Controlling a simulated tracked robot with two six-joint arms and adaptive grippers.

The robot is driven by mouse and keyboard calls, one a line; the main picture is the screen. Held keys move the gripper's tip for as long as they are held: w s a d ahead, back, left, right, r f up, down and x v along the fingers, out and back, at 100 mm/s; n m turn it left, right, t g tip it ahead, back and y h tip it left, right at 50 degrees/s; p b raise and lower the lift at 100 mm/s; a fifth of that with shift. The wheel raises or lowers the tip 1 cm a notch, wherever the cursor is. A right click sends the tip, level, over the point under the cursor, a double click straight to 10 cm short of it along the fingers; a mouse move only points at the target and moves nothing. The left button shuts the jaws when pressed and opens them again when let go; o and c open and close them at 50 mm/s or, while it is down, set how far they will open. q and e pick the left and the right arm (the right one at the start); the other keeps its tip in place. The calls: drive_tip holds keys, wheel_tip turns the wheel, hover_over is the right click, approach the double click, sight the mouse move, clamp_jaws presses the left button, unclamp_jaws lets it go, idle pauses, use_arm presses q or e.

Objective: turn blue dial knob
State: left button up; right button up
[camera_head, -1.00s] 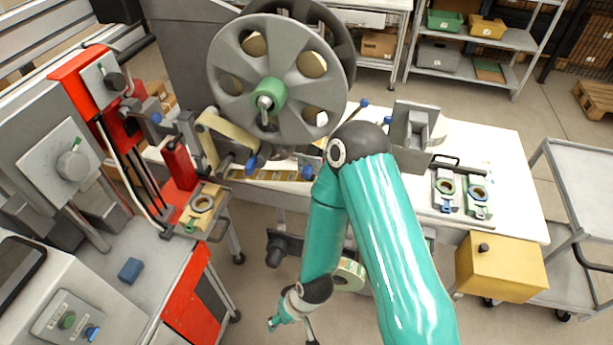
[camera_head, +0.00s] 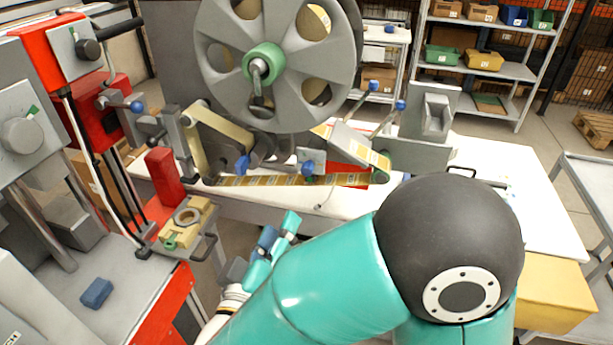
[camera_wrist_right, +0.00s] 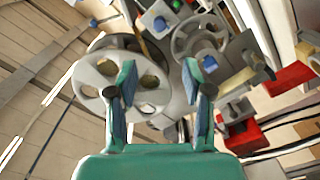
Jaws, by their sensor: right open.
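Several blue knobs show on the tape machine. One blue knob (camera_head: 242,165) sits below the big grey reel (camera_head: 215,85), and another blue knob (camera_head: 307,168) is to its right. I cannot tell which, if either, is the dial knob. My right gripper (camera_head: 276,243) is open and empty, in front of and below the tape strip (camera_head: 275,181), apart from the knobs. In the right wrist view, the open gripper (camera_wrist_right: 160,78) faces the reels, with a blue knob (camera_wrist_right: 209,63) beyond its right finger. My left gripper is not in view.
The red and grey machine (camera_head: 165,178) stands on the left, with a yellow block holding a ring (camera_head: 187,216) near its front. A blue block (camera_head: 97,293) lies on the grey surface. The white table (camera_head: 528,190) is behind my right arm.

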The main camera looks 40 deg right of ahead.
sight(305, 173)
drive_tip(key=p+x, duration=0.1)
drive_tip(key=x, duration=1.4)
drive_tip(key=shift+w+d+p, duration=0.25)
drive_tip(key=shift+p, duration=0.1)
drive_tip(key=shift+c, duration=0.3)
clamp_jaws()
drive_tip(key=shift+d, duration=0.15)
drive_tip(key=shift+f, duration=0.2)
